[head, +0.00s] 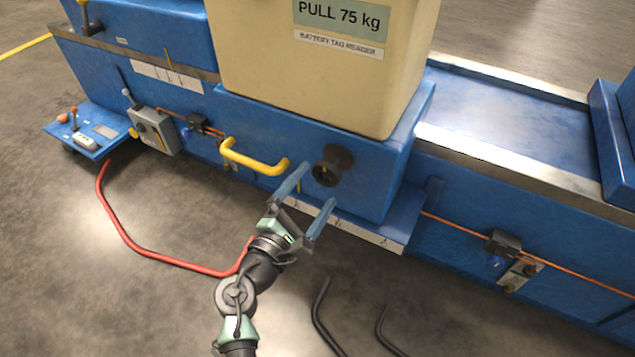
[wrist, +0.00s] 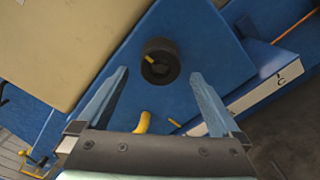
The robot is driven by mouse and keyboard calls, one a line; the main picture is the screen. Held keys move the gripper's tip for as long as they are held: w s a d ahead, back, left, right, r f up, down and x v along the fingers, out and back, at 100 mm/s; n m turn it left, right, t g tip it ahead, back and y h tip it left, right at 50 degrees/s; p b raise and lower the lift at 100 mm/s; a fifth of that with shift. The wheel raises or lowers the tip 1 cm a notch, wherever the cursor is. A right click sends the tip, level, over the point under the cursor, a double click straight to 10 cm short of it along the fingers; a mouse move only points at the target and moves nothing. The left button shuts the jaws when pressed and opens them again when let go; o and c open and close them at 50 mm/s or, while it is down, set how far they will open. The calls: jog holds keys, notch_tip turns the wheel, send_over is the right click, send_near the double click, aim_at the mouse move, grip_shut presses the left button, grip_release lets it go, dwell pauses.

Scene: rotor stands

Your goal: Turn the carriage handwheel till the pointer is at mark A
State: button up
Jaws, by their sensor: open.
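The carriage handwheel (head: 333,165) is a small black round knob on the front of the blue carriage (head: 375,160). In the wrist view the handwheel (wrist: 160,62), with a yellow mark on its face, appears between and just beyond my fingertips. My gripper (head: 318,184) is open and empty in front of it; both fingers also show in the wrist view (wrist: 159,73). A thin yellow pointer (head: 298,186) shows below the carriage's left part. The white scale strip (head: 352,226) runs along under it; a letter C is readable in the wrist view (wrist: 281,81). Mark A is not readable.
A yellow bar handle (head: 255,160) sticks out left of the handwheel. A cream block labelled PULL 75 kg (head: 320,70) stands on the carriage. A grey box (head: 153,130) is farther left. A red hose (head: 135,247) and dark bent rods (head: 322,315) lie on the floor.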

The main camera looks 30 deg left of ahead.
jog(key=shift+s+p, duration=0.35)
jog(key=shift+s, duration=2.65)
